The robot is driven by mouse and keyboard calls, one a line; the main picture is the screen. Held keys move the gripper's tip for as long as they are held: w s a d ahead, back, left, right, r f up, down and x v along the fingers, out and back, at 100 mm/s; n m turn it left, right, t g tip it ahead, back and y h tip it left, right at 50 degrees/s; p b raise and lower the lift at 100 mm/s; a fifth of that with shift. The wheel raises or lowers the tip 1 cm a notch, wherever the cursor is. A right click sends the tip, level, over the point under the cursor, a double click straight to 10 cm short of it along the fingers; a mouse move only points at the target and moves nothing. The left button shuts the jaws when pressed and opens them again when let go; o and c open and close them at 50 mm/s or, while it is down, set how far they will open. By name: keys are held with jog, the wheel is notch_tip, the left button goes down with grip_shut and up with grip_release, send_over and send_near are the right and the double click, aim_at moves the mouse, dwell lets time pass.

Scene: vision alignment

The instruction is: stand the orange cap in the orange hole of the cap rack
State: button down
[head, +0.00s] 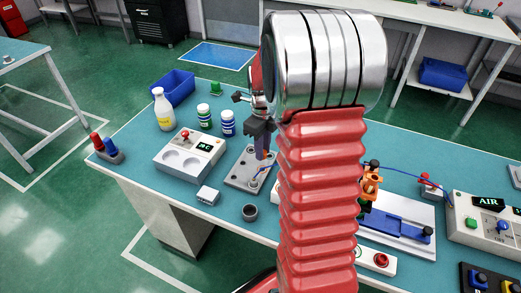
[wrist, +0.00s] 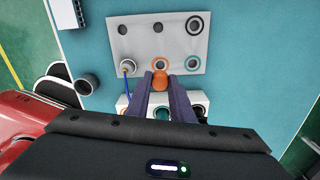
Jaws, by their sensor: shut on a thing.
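The cap rack (wrist: 142,45) is a pale grey plate with two rows of holes. My gripper (wrist: 160,92) is shut on the orange cap (wrist: 159,77), which shows between the fingertips at the rack's near edge, in front of the near middle hole. Its height above the rack is unclear. In the head view my gripper (head: 262,152) hangs over the rack (head: 237,180); my arm hides its right side.
A white device (head: 175,170) with round recesses stands left of the rack. A dark ring-shaped piece (head: 250,212) and a small white box (head: 207,195) lie in front. A bottle (head: 163,110), jars (head: 228,123) and a blue bin (head: 173,87) stand at the back left.

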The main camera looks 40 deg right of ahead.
jog(key=shift+f, duration=0.2)
jog(key=shift+f, duration=1.8)
jog(key=shift+w+f, duration=0.1)
jog(key=shift+f, duration=1.25)
dwell(2.0)
jog(key=c, duration=1.5)
grip_release()
jog(key=shift+o, duration=0.6)
jog(key=o, duration=0.3)
jog(key=shift+w+r, duration=0.1)
jog(key=shift+r, duration=3.4)
